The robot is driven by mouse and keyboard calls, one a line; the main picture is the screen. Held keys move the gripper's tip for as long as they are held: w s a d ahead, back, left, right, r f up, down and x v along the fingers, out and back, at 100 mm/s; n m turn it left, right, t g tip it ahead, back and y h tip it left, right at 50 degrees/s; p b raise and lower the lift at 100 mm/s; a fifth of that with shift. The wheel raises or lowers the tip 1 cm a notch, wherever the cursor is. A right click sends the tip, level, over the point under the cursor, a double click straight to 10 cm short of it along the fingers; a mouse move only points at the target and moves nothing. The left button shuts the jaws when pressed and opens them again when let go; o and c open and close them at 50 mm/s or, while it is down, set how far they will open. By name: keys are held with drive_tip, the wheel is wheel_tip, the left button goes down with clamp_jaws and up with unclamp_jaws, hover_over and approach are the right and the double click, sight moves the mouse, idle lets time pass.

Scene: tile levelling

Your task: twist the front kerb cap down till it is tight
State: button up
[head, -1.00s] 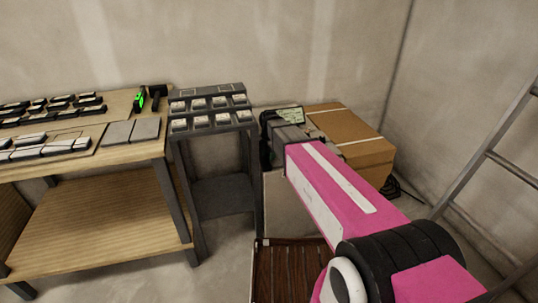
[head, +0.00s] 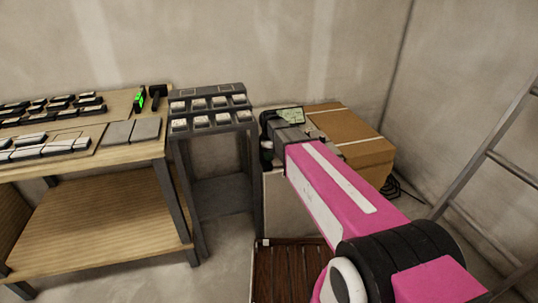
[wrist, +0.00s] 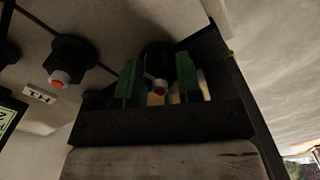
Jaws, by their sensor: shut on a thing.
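In the head view, my gripper is at the dark end of the pink arm, and the cap is hidden there.
A second black cap with a red and white tip (wrist: 66,62) stands to the left on the pale surface, beside a small label (wrist: 40,94). A cardboard box (head: 350,140) stands close on the right; a dark rack (head: 190,92) stands left.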

drive_tip(key=m, duration=0.4)
drive_tip(key=shift+m, duration=0.3)
drive_tip(key=m, duration=0.3)
drive_tip(key=shift+m, duration=0.3)
drive_tip(key=m, duration=0.4)
drive_tip(key=shift+m, duration=2.2)
drive_tip(key=o, duration=0.9)
drive_tip(key=shift+o, duration=0.2)
drive_tip(key=shift+r, duration=0.1)
wheel_tip(320, 180, up, 11)
drive_tip(key=shift+f, duration=0.2)
